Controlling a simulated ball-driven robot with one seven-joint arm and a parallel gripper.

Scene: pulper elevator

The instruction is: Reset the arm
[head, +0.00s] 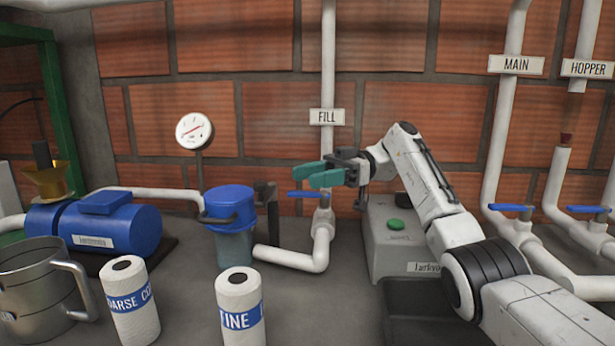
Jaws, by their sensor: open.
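My gripper (318,174) is in the middle of the head view, at the end of my white arm, which reaches in from the lower right. Its green-tipped fingers point left and are apart, with nothing seen between them. The fingers are in front of the white fill pipe, just above the blue valve handle (308,194); I cannot tell if they touch it. My arm hides part of the grey box with a green button (396,225).
A blue-lidded canister (230,210), a blue motor (110,225), a metal jug (45,285) and two white labelled cylinders (130,300) (240,308) stand on the left. A pressure gauge (194,131) stands behind. Pipes with blue valves (511,208) rise on the right.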

